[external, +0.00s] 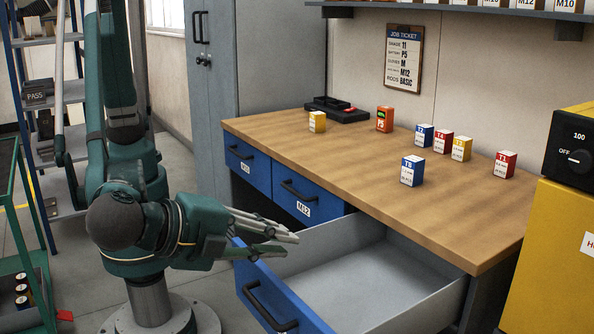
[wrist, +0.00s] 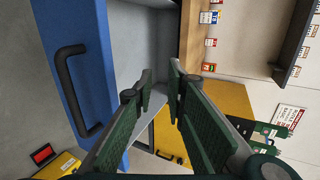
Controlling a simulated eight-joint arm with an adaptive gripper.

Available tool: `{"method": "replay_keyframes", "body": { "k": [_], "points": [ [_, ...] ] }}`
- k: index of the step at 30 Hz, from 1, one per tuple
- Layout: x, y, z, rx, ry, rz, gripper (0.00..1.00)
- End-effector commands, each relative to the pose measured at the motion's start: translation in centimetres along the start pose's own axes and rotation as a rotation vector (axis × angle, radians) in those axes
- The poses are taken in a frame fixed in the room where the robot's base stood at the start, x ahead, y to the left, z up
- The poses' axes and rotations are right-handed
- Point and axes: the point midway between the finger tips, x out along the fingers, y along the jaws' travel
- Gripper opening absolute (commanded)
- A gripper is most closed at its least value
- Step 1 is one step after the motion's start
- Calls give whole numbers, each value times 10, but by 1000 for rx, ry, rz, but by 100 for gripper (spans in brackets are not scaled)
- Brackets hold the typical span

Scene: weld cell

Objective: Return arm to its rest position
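My gripper (external: 285,233) is at the end of my green arm, low in front of the workbench and beside the open drawer's front. Its fingers point right and are spread apart, with nothing between them. In the wrist view my gripper (wrist: 160,82) also shows two separated green fingers over the grey drawer interior. The open drawer (external: 375,285) is pulled out and empty in the part I can see. Its blue front with a black handle (external: 268,308) is close to my gripper; whether they touch I cannot tell.
On the wooden bench (external: 330,150) stand several small labelled boxes, an orange battery (external: 385,119) and a black tray (external: 337,110). Two blue drawers (external: 300,200) are shut.

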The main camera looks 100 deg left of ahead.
Motion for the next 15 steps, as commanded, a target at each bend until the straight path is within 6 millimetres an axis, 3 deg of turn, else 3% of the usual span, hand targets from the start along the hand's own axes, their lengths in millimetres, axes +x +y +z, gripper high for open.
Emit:
{"method": "replay_keyframes", "body": {
  "k": [3, 15],
  "points": [
    [20, -25, 14, -6, -7, 40, 14],
    [75, -90, 66, -38, -16, 175, 14]
  ]
}}
